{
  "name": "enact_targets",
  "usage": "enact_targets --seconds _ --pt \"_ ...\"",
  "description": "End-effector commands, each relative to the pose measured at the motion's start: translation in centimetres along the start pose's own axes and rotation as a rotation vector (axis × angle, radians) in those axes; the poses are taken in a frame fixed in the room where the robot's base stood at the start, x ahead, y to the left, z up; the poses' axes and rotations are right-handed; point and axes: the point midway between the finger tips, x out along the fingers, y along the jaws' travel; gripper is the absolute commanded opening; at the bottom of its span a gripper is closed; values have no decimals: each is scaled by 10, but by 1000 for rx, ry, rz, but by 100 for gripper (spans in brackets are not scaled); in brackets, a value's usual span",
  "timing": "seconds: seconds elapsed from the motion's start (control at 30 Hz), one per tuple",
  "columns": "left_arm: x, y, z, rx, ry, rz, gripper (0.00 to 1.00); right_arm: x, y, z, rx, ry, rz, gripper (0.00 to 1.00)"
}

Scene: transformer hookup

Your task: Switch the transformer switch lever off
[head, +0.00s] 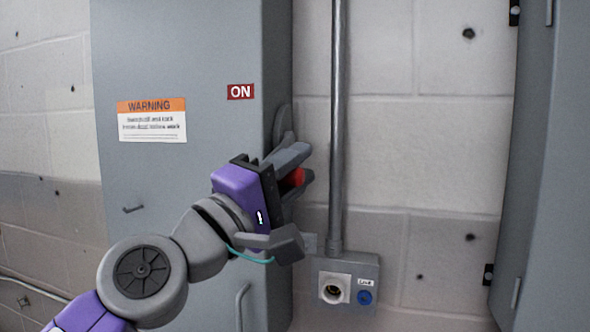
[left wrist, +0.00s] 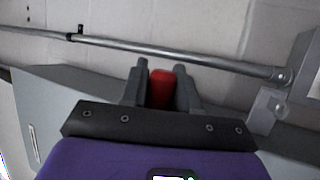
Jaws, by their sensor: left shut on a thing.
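The transformer switch lever has a red grip (head: 292,179) at the right side of the grey cabinet (head: 190,60), below the red ON label (head: 240,91). A grey part of the lever mount (head: 284,122) shows above my gripper. My left gripper (head: 301,164) is shut on the red grip, its fingers on either side of it. In the left wrist view the red grip (left wrist: 160,89) sits between the two grey fingers (left wrist: 163,85). The lever's arm is mostly hidden behind my gripper. My right gripper is not in view.
A vertical metal conduit (head: 337,120) runs down the wall right of the cabinet to a grey outlet box (head: 348,285) with a socket and a blue plug. Another grey cabinet (head: 560,180) stands at the far right.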

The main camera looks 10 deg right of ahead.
Motion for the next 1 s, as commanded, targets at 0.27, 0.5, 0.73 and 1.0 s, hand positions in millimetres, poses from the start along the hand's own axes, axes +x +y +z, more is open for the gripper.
enact_targets --seconds 0.27,0.5,0.73,1.0 --pt "-1 -28 2 -3 -3 -1 0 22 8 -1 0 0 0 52" --pt "0 -39 1 -2 -2 0 0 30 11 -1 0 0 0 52" --pt "1 -42 0 -2 -2 1 0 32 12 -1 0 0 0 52" --pt "2 -42 0 -2 -1 1 0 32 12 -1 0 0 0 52"
